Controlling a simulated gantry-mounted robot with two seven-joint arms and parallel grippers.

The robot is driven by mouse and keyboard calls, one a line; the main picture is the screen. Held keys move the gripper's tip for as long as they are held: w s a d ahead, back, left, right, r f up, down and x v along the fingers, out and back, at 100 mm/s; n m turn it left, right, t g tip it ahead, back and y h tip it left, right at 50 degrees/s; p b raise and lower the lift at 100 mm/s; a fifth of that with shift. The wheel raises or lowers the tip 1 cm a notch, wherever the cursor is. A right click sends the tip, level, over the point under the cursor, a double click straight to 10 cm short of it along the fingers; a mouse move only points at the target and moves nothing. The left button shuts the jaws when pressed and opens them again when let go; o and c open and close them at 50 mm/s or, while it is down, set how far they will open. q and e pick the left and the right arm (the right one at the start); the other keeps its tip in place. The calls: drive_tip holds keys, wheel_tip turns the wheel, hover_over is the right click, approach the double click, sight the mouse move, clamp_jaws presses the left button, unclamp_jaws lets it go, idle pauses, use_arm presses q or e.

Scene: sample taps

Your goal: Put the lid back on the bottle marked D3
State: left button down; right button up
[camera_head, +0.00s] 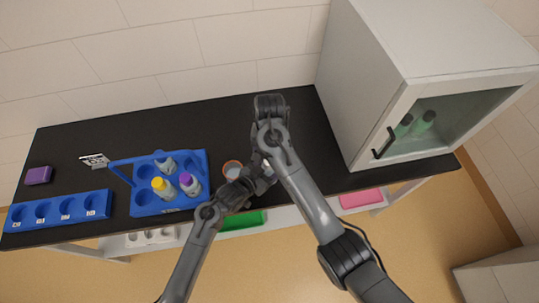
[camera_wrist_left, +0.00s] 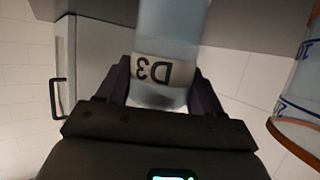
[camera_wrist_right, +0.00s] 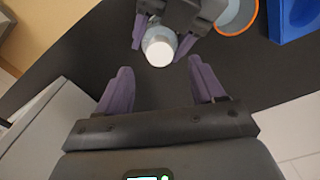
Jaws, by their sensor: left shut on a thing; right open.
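The bottle marked D3 (camera_wrist_left: 165,40) is pale blue and translucent, with its label upside down in the left wrist view. My left gripper (camera_wrist_left: 160,85) is shut on it. In the right wrist view the bottle (camera_wrist_right: 160,48) shows a smooth white round top that looks like a lid; whether it is seated fully I cannot tell. My right gripper (camera_wrist_right: 163,85) is open and empty, with its fingers apart just short of that top. In the head view my right arm partly covers my left gripper and the bottle.
An orange-rimmed beaker (camera_head: 233,170) stands left of the grippers. A blue rack (camera_head: 143,197) holds several bottles, with yellow and purple lids on two. A blue strip with several wells (camera_head: 58,211) is far left. A glass-fronted cabinet (camera_head: 400,60) stands right. Black tabletop (camera_head: 220,120) is clear behind.

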drive_tip(key=shift+r, duration=1.2)
use_arm(q)
drive_tip(key=shift+c, duration=0.4)
unclamp_jaws()
use_arm(e)
drive_tip(key=shift+r+p, duration=0.45)
use_arm(q)
drive_tip(key=v, duration=1)
drive_tip(key=shift+s+a+r, duration=0.2)
drive_tip(key=shift+s+a, duration=0.05)
drive_tip(key=shift+s, duration=0.05)
use_arm(e)
drive_tip(key=shift+f, duration=0.1)
